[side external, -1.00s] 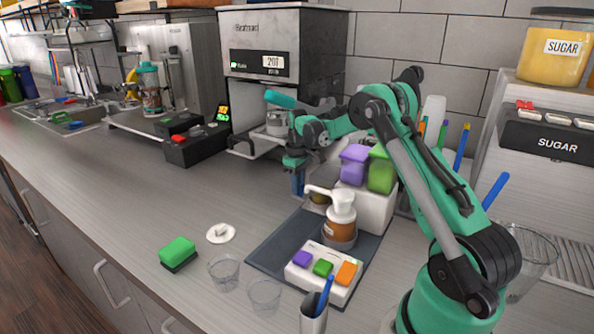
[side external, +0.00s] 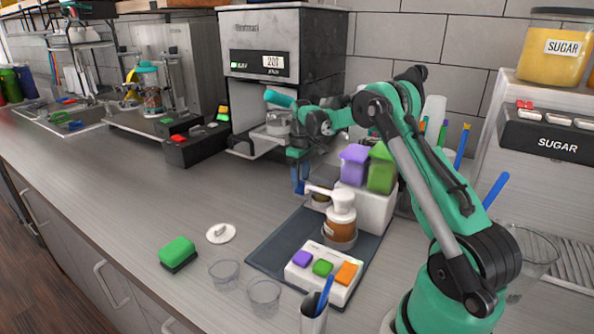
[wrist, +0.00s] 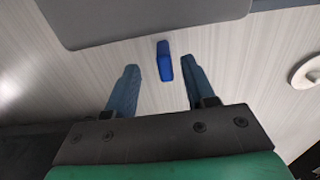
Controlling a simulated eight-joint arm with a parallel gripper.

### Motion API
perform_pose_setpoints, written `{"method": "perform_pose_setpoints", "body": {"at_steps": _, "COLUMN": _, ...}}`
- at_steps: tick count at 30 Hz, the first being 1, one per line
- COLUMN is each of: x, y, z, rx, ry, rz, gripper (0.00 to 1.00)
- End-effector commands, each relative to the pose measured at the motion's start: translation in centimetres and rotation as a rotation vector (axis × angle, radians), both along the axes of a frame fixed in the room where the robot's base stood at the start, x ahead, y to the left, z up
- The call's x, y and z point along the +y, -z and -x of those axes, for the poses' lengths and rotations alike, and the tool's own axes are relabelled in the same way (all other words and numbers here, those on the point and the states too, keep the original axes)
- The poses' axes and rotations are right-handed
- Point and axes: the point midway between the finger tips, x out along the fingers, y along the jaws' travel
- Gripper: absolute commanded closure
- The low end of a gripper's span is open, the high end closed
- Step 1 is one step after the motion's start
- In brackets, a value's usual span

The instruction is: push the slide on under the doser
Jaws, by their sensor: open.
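My gripper (side external: 300,186) hangs over the counter behind the dark mat, fingers pointing down. In the wrist view my gripper (wrist: 163,88) is open, its dull blue fingers apart. A small bright blue piece (wrist: 164,61) shows between the fingers, near the edge of a grey plate (wrist: 150,18); I cannot tell whether it is the slide's handle or whether a finger touches it. I cannot tell which is the doser.
A button panel (side external: 321,275) and a cup with a blue pen (side external: 314,318) are at the front. Two clear cups (side external: 224,272), a green sponge (side external: 177,250) and a white lid (side external: 221,233) lie left of the mat. A large machine (side external: 270,60) stands behind.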

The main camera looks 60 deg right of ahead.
Motion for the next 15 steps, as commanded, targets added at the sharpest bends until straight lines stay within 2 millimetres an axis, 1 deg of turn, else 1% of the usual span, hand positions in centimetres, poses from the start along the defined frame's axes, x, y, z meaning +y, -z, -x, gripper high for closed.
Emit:
{"method": "perform_pose_setpoints", "body": {"at_steps": 1, "x": 0.0, "y": -0.9, "z": 0.0, "rx": 0.0, "ry": 0.0, "rz": 0.0, "gripper": 0.51}}
{"method": "perform_pose_setpoints", "body": {"at_steps": 3, "x": 0.0, "y": -2.0, "z": 0.0, "rx": 0.0, "ry": 0.0, "rz": 0.001, "gripper": 0.51}}
{"method": "perform_pose_setpoints", "body": {"at_steps": 6, "x": 0.0, "y": -3.1, "z": 0.0, "rx": -0.001, "ry": 0.001, "rz": 0.001, "gripper": 0.51}}
{"method": "perform_pose_setpoints", "body": {"at_steps": 9, "x": 0.0, "y": -3.7, "z": 0.0, "rx": -0.001, "ry": 0.001, "rz": 0.001, "gripper": 0.51}}
{"method": "perform_pose_setpoints", "body": {"at_steps": 15, "x": 0.0, "y": -3.8, "z": 0.0, "rx": -0.001, "ry": 0.001, "rz": 0.001, "gripper": 0.51}}
